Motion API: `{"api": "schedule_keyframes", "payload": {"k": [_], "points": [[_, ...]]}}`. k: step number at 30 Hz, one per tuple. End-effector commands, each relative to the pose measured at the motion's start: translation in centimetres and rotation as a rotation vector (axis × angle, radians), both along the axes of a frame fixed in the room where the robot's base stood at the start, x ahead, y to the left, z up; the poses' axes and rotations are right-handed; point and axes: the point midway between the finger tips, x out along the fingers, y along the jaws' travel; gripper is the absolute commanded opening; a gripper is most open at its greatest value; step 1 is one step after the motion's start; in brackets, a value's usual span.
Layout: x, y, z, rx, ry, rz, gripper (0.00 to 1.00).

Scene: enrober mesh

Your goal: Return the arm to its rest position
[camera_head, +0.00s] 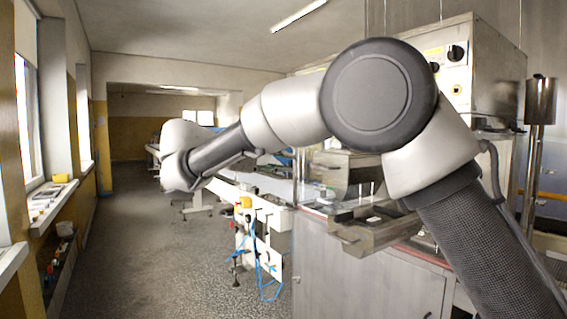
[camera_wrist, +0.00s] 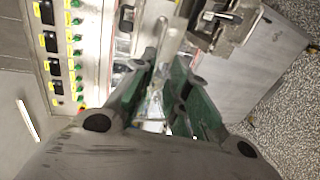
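My arm rises from the lower right of the head view, bends at a large dark joint and stretches left over the machine's front. Its wrist end hangs over the aisle side at the left. My gripper is not clearly visible in the head view. In the wrist view my gripper (camera_wrist: 166,62) shows two fingers with green inner pads and a gap between them. It is open, and I see nothing held between the fingers. The fingers point toward the machine and its metal parts, apparently without touching them.
A steel machine (camera_head: 365,283) with a control box (camera_head: 447,68) fills the right. A metal tray-like part (camera_head: 372,235) juts from its front below my arm. In the wrist view a panel (camera_wrist: 64,50) carries several switches. The floor aisle (camera_head: 170,250) at left is clear.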

Motion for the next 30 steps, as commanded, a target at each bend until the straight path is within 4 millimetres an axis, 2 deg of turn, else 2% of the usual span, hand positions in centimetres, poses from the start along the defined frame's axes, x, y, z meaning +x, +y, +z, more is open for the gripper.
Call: {"api": "schedule_keyframes", "payload": {"k": [3,5,8,10,13,16,21,23,27,30], "points": [[0.1,0.0,-0.1,-0.008,0.015,0.008,0.17],[0.6,0.5,-0.8,-0.002,0.058,0.042,0.17],[0.9,0.8,-4.2,0.021,0.18,0.093,0.17],[0.6,0.7,-7.5,0.036,0.283,0.121,0.17],[-1.2,-1.0,-11.9,0.106,0.458,0.167,0.17],[-3.3,-5.3,-14.8,0.235,0.602,0.17,0.17],[-8.0,-13.9,-17.7,0.519,0.73,0.13,0.17],[-10.2,-17.1,-18.3,0.639,0.738,0.106,0.17],[-15.8,-23.8,-19.4,0.923,0.68,0.033,0.17],[-19.8,-27.7,-19.9,1.103,0.58,-0.03,0.17]]}}
